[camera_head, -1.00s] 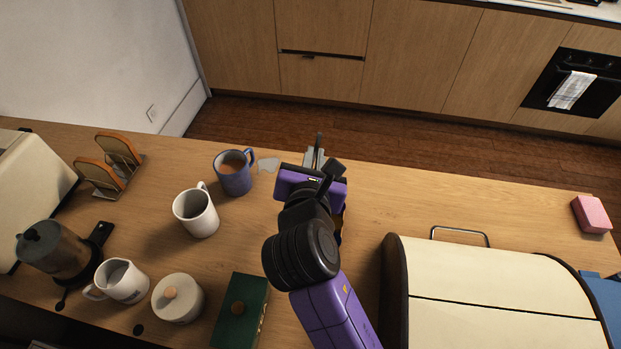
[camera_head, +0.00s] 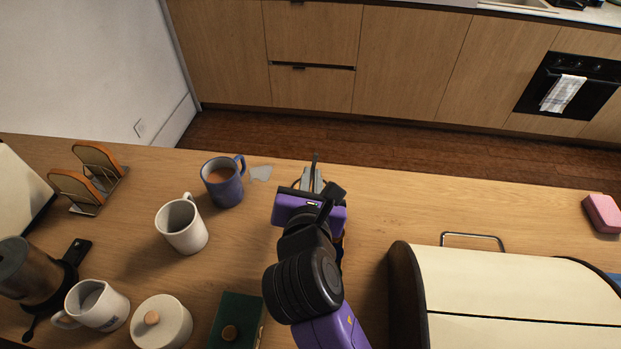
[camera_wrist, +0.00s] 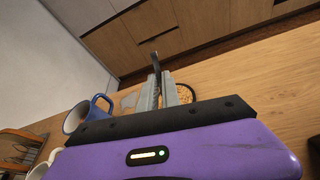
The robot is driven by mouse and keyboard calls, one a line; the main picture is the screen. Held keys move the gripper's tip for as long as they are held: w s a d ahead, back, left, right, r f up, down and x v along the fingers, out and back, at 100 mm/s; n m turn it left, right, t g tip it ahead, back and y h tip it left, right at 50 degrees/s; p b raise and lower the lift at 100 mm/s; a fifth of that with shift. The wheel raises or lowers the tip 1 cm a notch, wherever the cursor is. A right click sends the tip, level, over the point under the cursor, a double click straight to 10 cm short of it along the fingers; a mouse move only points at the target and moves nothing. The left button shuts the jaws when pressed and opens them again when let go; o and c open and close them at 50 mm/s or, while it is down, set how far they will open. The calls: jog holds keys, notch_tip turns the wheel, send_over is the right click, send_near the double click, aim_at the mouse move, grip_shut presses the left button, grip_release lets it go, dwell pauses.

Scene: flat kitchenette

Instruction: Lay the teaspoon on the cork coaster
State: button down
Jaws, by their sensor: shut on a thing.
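My gripper (camera_head: 312,182) is over the far part of the wooden counter, to the right of the blue mug. It is shut on the teaspoon (camera_head: 315,160), a thin dark strip that sticks up past the fingertips. The teaspoon also shows in the wrist view (camera_wrist: 155,63), rising between the two grey fingers; its lower part is hidden. The cork coaster (camera_wrist: 186,94) is a round, speckled brown disc with a dark rim, just behind and right of the fingers in the wrist view. The fingers cover part of it. I cannot tell the height of the teaspoon above it.
A blue mug (camera_head: 223,184) of brown drink stands left of my gripper, with a grey spill (camera_head: 261,173) beside it. A white mug (camera_head: 182,226) is nearer. A cream bread bin (camera_head: 520,280) fills the near right. The counter at far right is clear up to a pink sponge (camera_head: 602,213).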

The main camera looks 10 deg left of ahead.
jog(key=shift+f, duration=0.15)
jog(key=shift+f, duration=0.25)
jog(key=c, duration=1.6)
grip_release()
jog(key=shift+o, duration=0.2)
jog(key=shift+r, duration=0.1)
jog(key=shift+r, duration=0.35)
jog(key=v, duration=1.2)
jog(key=shift+f, duration=0.1)
